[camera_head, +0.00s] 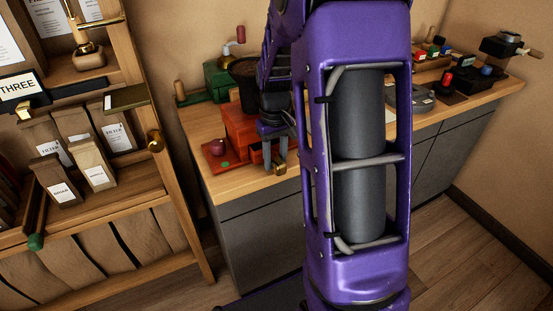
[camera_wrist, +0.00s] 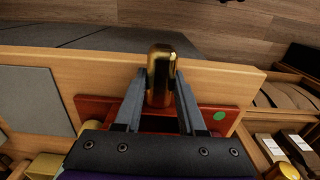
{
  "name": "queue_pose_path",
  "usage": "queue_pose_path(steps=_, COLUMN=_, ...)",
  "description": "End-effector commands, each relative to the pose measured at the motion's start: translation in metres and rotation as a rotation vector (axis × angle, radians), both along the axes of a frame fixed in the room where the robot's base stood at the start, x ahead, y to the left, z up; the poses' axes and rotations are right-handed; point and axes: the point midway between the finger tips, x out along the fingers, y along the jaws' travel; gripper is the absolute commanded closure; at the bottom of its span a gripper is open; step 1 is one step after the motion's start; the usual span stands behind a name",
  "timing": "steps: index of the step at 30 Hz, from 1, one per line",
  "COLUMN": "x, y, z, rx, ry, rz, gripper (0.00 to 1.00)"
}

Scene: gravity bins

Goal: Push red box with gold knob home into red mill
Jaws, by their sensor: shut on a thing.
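The red mill (camera_head: 238,122) stands on the left end of the wooden counter, with a dark hopper on top. Its flat red base, with a green dot, also shows in the wrist view (camera_wrist: 215,122). The gold knob (camera_wrist: 161,72) stands between my gripper's fingers (camera_wrist: 160,84), which are shut on it. In the head view the knob (camera_head: 280,169) shows just below my gripper (camera_head: 275,155), at the mill's front right near the counter edge. The red box is mostly hidden behind my fingers and palm, so I cannot tell how far it sits in the mill.
A green mill (camera_head: 218,80) stands behind the red one. A shelf (camera_head: 150,140) with paper bags stands close at the left. More items, including a grey mill (camera_head: 420,100), are farther right along the counter.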

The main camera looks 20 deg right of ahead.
Motion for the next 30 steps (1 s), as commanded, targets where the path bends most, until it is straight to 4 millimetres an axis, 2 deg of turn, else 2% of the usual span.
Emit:
queue_pose_path(steps=21, x=0.018, y=0.001, z=0.0, rx=0.0, ry=0.001, rz=0.0, gripper=1.0)
queue_pose_path(steps=22, x=0.018, y=0.001, z=0.0, rx=0.0, ry=0.0, rz=0.0, gripper=0.55)
queue_pose_path(steps=27, x=0.018, y=0.001, z=0.0, rx=0.0, ry=-0.002, rz=0.0, gripper=0.26)
queue_pose_path(steps=30, x=0.019, y=0.001, z=0.0, rx=0.0, ry=-0.003, rz=0.0, gripper=0.26)
